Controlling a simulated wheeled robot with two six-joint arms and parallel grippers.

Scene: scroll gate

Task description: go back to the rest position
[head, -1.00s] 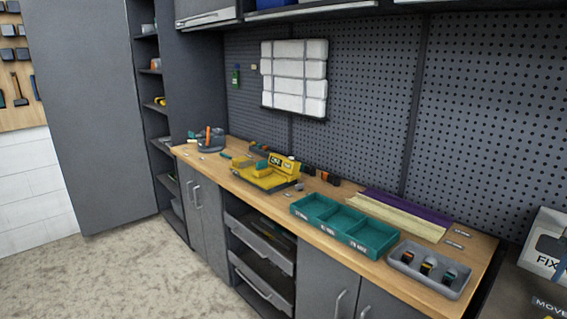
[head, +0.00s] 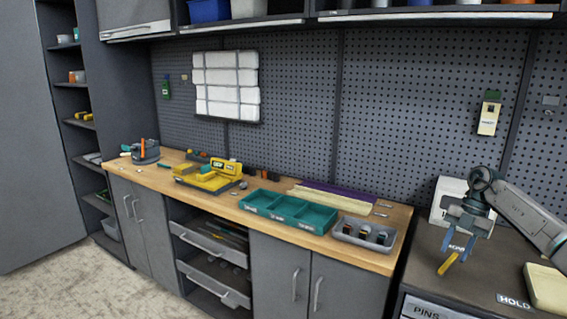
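My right gripper (head: 455,246) is at the right of the head view, its arm coming in from the right edge. I cannot tell whether this piece is held, lies behind, or is part of the gripper, and the finger gap is too small to judge. My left gripper is not in view.
A white box (head: 447,196) stands behind my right gripper. A pale yellow block (head: 546,287) and a HOLD label (head: 513,301) are at the lower right.

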